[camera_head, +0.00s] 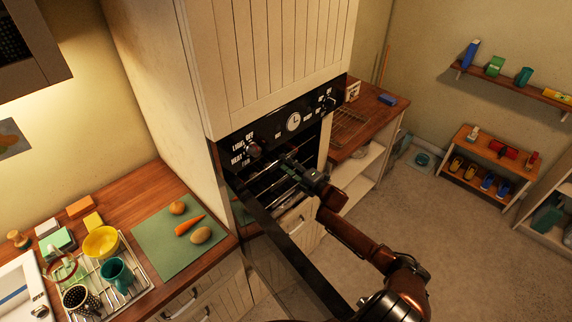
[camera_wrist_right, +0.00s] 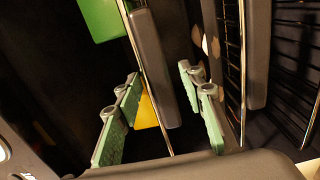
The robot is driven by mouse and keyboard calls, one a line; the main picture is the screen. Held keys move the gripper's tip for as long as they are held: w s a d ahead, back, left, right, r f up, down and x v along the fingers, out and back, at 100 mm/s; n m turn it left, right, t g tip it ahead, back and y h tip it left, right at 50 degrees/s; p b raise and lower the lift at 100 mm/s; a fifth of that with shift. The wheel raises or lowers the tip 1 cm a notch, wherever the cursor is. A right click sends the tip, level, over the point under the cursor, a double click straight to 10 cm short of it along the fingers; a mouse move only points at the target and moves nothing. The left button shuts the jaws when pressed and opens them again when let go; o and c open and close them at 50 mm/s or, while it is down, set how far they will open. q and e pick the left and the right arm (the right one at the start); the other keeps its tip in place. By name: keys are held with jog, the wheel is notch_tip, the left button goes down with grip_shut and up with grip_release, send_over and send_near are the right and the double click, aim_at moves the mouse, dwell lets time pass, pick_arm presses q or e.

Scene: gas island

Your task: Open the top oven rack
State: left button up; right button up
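The oven (camera_head: 293,122) is built into a tall white cabinet, and its dark door (camera_head: 290,250) is folded down open. Thin metal rack bars (camera_head: 268,188) show inside, partly hidden by my right arm. My right gripper (camera_head: 287,162) is at the oven opening, just below the control panel. In the right wrist view its green-padded fingers (camera_wrist_right: 160,80) are spread apart. A grey bar (camera_wrist_right: 155,65) and a thin metal rod run between them in the picture; I cannot tell whether the fingers touch either. More rack wires (camera_wrist_right: 231,60) lie to the right. My left gripper is not in view.
The left counter (camera_head: 150,183) holds a green board (camera_head: 170,242) with food and a dish rack (camera_head: 140,282) with cups and a bowl. Another wooden counter (camera_head: 385,112) stands right of the oven. The floor (camera_head: 440,215) at right is clear.

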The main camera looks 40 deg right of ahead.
jog(key=shift+s+f, duration=0.1)
jog(key=c, duration=0.9)
grip_shut()
